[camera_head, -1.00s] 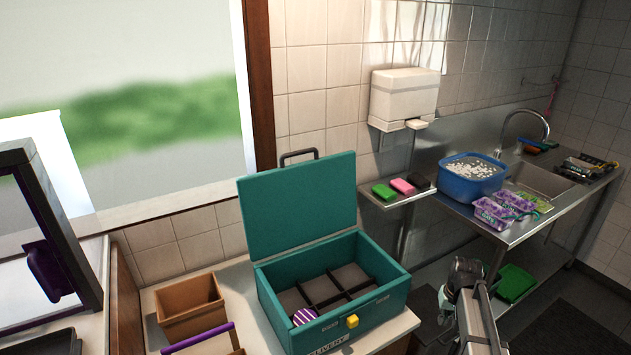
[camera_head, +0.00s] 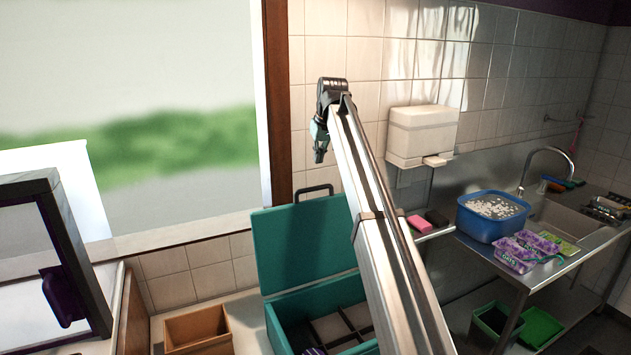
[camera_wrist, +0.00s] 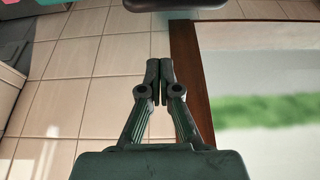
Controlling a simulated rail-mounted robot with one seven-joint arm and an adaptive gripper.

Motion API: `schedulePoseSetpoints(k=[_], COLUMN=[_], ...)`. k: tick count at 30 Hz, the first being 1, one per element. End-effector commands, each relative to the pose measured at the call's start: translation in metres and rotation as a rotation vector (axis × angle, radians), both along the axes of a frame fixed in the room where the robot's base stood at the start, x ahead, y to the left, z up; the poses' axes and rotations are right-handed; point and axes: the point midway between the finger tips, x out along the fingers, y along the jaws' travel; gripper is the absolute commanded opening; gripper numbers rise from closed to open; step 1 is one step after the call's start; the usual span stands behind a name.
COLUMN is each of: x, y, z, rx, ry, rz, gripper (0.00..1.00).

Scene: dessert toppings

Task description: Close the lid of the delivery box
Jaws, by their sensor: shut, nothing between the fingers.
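The teal delivery box (camera_head: 283,322) stands open on the counter below the window, with dark dividers inside. Its lid (camera_head: 300,245) is raised upright at the back, with a dark handle (camera_head: 314,191) on its top edge. My gripper (camera_head: 320,158) points down in the air above the lid handle, apart from it. In the wrist view, my gripper (camera_wrist: 159,65) has its fingertips together and empty. A dark rounded bar, which looks like the lid handle (camera_wrist: 163,3), shows just beyond the tips. My arm hides the right part of the box.
A brown wooden box (camera_head: 198,330) sits left of the delivery box. A white dispenser (camera_head: 422,137) hangs on the tiled wall (camera_head: 365,60) to the right, above a small shelf with sponges (camera_head: 420,223). A blue tub (camera_head: 492,215) stands by the sink.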

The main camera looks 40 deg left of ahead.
Motion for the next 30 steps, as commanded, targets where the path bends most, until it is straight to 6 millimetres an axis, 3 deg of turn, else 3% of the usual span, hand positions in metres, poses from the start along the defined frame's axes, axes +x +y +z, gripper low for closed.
schedulePoseSetpoints(k=[4,10,24,27,30], x=[-0.006,-0.004,0.010,0.001,-0.004], y=[0.012,0.016,0.044,0.027,0.015], z=[0.010,-0.004,-0.081,-0.088,-0.080], rx=[0.003,0.002,0.001,0.005,0.003], ry=[-0.003,-0.002,-0.002,-0.004,-0.003], rz=[0.016,0.016,0.016,0.014,0.014], gripper=[0.00,0.00,0.00,0.00,0.00])
